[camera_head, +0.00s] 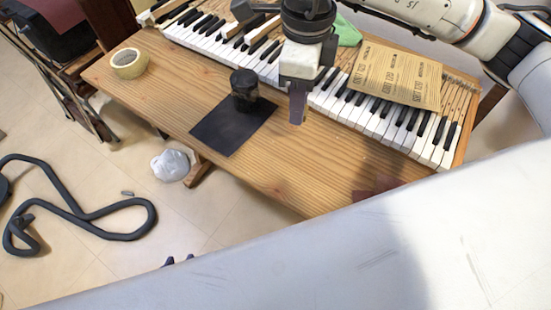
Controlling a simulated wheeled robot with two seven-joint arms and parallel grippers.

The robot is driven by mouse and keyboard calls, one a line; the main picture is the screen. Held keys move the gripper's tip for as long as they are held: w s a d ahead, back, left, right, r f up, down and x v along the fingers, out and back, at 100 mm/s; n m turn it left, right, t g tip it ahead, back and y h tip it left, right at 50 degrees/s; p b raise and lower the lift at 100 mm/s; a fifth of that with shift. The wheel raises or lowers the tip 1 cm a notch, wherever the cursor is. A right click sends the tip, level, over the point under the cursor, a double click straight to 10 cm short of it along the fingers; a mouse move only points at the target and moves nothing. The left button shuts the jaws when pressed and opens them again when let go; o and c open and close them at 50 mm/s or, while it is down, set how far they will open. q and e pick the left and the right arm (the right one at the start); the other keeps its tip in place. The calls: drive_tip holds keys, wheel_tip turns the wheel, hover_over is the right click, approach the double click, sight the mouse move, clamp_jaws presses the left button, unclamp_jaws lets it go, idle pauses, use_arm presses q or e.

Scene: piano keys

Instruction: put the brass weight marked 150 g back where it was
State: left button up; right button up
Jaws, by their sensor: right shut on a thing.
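My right gripper (298,119) hangs over the wooden board in front of the white piano keys (335,92). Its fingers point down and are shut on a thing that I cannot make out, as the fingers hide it. I cannot pick out the brass weight marked 150 g or its marking anywhere. Two dark tips, apparently of my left gripper (179,261), show low in the picture above a large pale arm link. The rest of that gripper is hidden, and its opening cannot be told.
A dark jar (244,90) stands on a black mat (222,134) left of the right gripper. A tape roll (129,64) lies at the board's left end. A printed brown sheet (396,76) covers some keys. A reddish patch (375,187) lies near the front edge. Bare wood (290,165) lies between.

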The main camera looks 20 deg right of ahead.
sight(276, 160)
drive_tip(key=m, duration=0.1)
drive_tip(key=f+m, duration=0.1)
drive_tip(key=m, duration=0.1)
drive_tip(key=a+m, duration=0.1)
drive_tip(key=m, duration=0.1)
drive_tip(key=shift+w+f, duration=0.15)
drive_tip(key=shift+f, duration=0.15)
drive_tip(key=a+f+m, duration=0.1)
drive_tip(key=f+m, duration=0.3)
drive_tip(key=m, duration=0.1)
drive_tip(key=a+f+m, duration=0.1)
drive_tip(key=f+m, duration=0.4)
drive_tip(key=m, duration=0.1)
drive_tip(key=a+f+m, duration=0.1)
drive_tip(key=f+m, duration=0.4)
drive_tip(key=m, duration=0.1)
drive_tip(key=shift+w+f+b, duration=0.1)
drive_tip(key=shift+w+b, duration=0.25)
drive_tip(key=shift+b, duration=0.05)
drive_tip(key=o, duration=0.6)
drive_tip(key=shift+f, duration=0.2)
drive_tip(key=o, duration=0.4)
drive_tip(key=shift+r, duration=0.1)
